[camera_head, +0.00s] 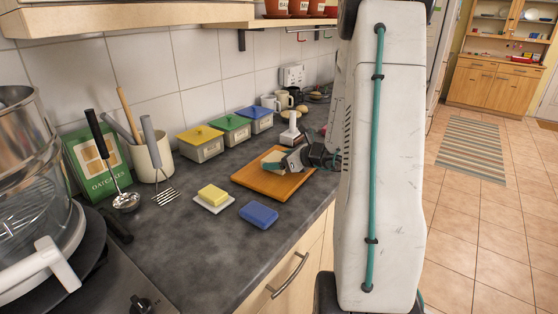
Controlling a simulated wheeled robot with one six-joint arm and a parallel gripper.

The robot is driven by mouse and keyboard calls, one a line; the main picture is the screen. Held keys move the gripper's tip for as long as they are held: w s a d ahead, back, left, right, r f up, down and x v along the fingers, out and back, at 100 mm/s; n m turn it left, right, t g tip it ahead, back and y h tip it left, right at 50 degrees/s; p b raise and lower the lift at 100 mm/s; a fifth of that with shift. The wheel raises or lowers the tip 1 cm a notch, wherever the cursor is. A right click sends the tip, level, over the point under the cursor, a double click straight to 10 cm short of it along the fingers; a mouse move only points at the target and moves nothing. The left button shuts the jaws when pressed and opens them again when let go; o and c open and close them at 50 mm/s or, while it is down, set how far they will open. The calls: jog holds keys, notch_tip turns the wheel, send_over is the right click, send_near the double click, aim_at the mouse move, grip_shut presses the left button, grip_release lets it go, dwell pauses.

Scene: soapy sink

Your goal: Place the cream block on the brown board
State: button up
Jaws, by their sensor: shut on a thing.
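The brown board (256,181) lies flat on the dark worktop, in the middle of the view. My gripper (276,163) is low over the board's far part, reaching in from the right. It is shut on the cream block (271,156), which shows partly behind the jaw. The jaw hides the rest of the block. I cannot tell whether the block touches the board or is held just above it.
A blue sponge (258,214) and a yellow block (212,194) on a white dish lie in front. Lidded yellow, green and blue boxes (235,128) line the wall. A white-handled brush (292,128) stands behind the board. A utensil pot (152,158) stands left. My arm hides the worktop's right part.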

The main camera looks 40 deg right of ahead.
jog(key=shift+f, duration=0.15)
jog(key=o, duration=1.1)
